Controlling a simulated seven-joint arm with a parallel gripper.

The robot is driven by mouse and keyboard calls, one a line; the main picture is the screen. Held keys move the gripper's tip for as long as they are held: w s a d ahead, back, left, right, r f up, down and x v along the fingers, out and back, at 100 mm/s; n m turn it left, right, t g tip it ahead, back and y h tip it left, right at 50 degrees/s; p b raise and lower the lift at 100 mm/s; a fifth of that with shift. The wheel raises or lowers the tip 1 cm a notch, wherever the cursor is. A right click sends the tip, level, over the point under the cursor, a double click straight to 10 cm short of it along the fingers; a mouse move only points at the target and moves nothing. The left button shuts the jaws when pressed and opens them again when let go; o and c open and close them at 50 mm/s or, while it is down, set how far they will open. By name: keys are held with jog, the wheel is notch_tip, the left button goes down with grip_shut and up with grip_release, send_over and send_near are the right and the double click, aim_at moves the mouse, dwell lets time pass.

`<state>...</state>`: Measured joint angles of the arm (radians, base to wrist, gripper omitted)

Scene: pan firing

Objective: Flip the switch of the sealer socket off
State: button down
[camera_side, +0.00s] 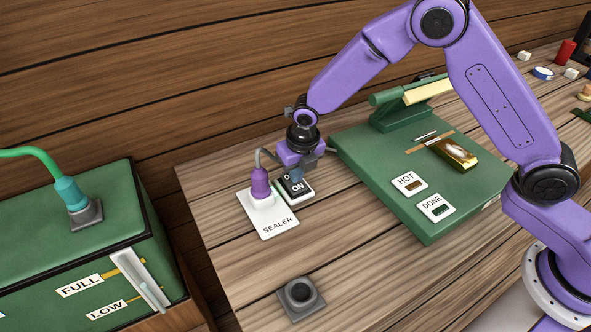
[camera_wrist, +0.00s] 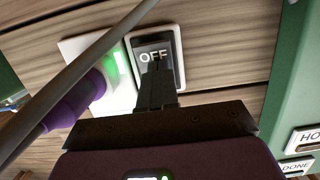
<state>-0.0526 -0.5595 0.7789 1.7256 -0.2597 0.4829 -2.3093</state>
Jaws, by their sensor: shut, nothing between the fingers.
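The sealer socket is a white plate (camera_side: 268,217) marked SEALER, with a purple plug (camera_side: 260,184) seated in it. Its dark rocker switch (camera_side: 297,187) sits at the plate's right; ON shows in the side view and OFF in the wrist view on the switch (camera_wrist: 153,55). A green light (camera_wrist: 113,61) is lit beside the switch in the wrist view. My gripper (camera_side: 297,172) is shut and empty, pointing down at the switch. In the wrist view its fingertips (camera_wrist: 157,70) overlap the switch's lower part, just below the OFF lettering; whether they touch cannot be told.
The plug's grey cable (camera_wrist: 75,85) crosses close to my gripper. A green sealer machine (camera_side: 420,175) with HOT and DONE labels stands to the right. A grey square socket (camera_side: 301,293) lies in front. A green tank (camera_side: 60,250) stands at left.

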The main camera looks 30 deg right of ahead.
jog(key=shift+r, duration=0.1)
jog(key=v, duration=1.4)
jog(key=shift+w+a, duration=0.3)
jog(key=shift+w, duration=0.45)
send_near(297, 187)
jog(key=w+f, duration=0.4)
jog(key=f, duration=0.1)
jog(key=shift+w+f, duration=0.3)
jog(key=shift+w, duration=0.05)
jog(key=shift+f, duration=0.2)
